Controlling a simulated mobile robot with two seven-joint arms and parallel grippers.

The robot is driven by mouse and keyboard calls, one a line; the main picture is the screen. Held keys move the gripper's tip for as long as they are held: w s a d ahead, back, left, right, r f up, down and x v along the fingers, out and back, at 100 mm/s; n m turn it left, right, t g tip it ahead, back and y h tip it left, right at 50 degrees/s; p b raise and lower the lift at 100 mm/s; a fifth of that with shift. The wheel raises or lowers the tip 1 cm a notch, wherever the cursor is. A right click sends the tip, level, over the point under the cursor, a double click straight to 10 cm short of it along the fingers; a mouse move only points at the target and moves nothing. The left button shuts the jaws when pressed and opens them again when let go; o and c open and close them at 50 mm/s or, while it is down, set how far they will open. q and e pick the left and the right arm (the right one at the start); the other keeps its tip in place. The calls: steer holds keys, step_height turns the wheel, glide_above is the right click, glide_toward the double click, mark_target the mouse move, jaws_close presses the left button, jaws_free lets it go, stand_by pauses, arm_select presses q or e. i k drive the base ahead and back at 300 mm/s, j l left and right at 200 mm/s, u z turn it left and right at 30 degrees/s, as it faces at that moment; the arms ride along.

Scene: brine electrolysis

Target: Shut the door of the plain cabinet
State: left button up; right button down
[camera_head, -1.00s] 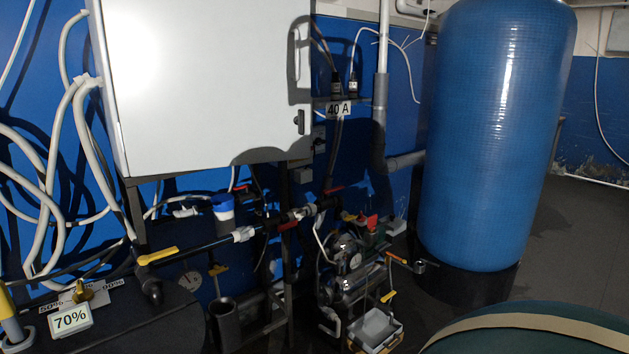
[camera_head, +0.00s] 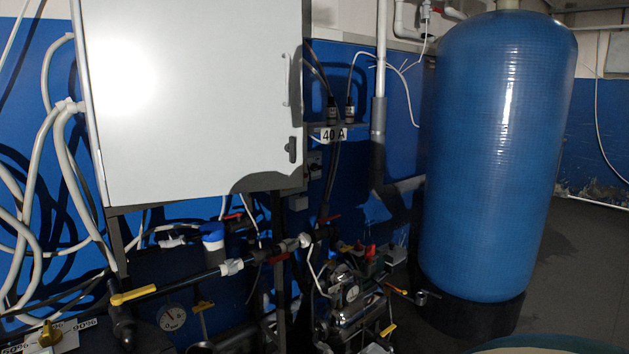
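The plain cabinet (camera_head: 190,110) is a white box on the blue wall at upper left, its top cut off by the frame. Its door faces me, with a slim white handle (camera_head: 286,80) and a dark latch (camera_head: 291,150) near the right edge. The door looks flush with the cabinet body; I see no gap, but a slight opening cannot be ruled out. A dark rounded shadow lies on the door's lower right corner. Neither of my grippers is in view.
A tall blue tank (camera_head: 490,150) stands on the right. Pipes with a yellow-handled valve (camera_head: 135,294) and a pump (camera_head: 350,290) sit below the cabinet. A "40 A" label (camera_head: 333,135) is right of it. White hoses (camera_head: 75,170) hang at left. Floor shows at far right.

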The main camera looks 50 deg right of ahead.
mark_target(183, 100)
steer(key=i+l, duration=0.1)
steer(key=l, duration=0.3)
steer(key=i+l, duration=0.1)
steer(key=l, duration=0.3)
steer(key=i+l+z, duration=0.1)
steer(key=l, duration=0.25)
steer(key=i+l, duration=0.1)
steer(key=l, duration=0.3)
